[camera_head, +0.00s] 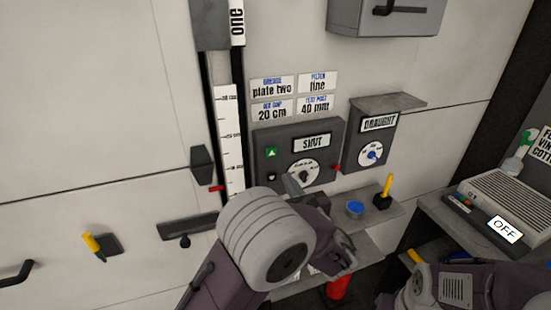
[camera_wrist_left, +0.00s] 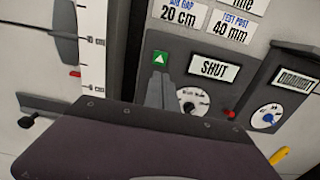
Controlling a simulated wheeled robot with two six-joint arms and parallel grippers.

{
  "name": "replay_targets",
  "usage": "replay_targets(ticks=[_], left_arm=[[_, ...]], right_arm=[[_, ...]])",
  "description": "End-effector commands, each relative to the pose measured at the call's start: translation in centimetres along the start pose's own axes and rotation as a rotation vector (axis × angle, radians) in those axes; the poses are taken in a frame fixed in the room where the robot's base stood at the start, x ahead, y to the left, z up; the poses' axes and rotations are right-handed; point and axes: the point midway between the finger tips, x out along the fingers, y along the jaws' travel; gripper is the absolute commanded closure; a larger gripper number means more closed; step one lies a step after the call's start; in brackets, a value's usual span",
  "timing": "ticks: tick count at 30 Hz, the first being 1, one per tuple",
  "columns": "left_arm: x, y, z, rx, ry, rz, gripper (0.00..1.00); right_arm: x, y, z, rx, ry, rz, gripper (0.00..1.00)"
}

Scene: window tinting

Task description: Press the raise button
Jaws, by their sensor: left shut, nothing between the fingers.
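The raise button is the green square with a white up arrow (camera_head: 271,153) on the grey panel (camera_head: 330,130) marked SHUT. It also shows in the left wrist view (camera_wrist_left: 160,58). My left gripper (camera_head: 291,184) is shut and empty, in front of the panel, below and slightly right of the button in the head view. In the left wrist view its fingertips (camera_wrist_left: 160,76) appear just under the button, whose face is uncovered. I cannot tell how far they are from the panel. My right arm shows at the lower right, but its gripper is not seen.
A dial (camera_head: 303,172) and a red button (camera_head: 335,168) share the panel. A DRAUGHT box (camera_head: 371,140) stands to its right. A shelf (camera_head: 388,215) below holds a blue round item (camera_head: 355,208) and a yellow-handled item (camera_head: 386,190). A vertical scale (camera_head: 228,130) stands left.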

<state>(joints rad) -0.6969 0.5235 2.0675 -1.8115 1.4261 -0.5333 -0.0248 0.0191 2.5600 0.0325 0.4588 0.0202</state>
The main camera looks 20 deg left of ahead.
Motion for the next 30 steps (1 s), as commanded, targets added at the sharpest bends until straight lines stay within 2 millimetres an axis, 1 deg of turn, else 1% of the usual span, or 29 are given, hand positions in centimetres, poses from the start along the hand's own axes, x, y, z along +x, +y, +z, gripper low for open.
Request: replay_targets(ticks=[1,9,12,15,18,21,30], left_arm=[[1.2,0.1,0.3,0.001,0.001,0.006,1.0],[7.1,0.1,0.3,0.001,0.0,0.005,1.0],[8.8,0.1,0.3,0.001,0.001,0.003,1.0],[10.2,0.1,0.2,0.001,0.001,0.002,1.0],[10.9,0.0,0.1,-0.001,0.001,0.001,1.0],[11.2,0.0,0.0,0.0,0.001,0.001,1.0],[11.3,0.0,-0.1,-0.001,0.0,0.0,1.0]], right_arm=[[-0.6,0.0,-0.1,0.0,0.0,0.0,0.45],[-2.2,0.0,-0.2,0.0,0.0,0.0,0.45],[-2.9,-0.1,-0.3,0.0,0.0,0.0,0.45],[-3.3,-0.1,-0.3,0.0,0.0,0.0,0.45],[-3.5,-0.1,-0.4,0.0,0.0,0.0,0.45],[-3.5,-0.1,-0.4,0.0,0.0,0.0,0.45],[-3.4,-0.1,-0.3,0.0,0.0,0.0,0.45]])
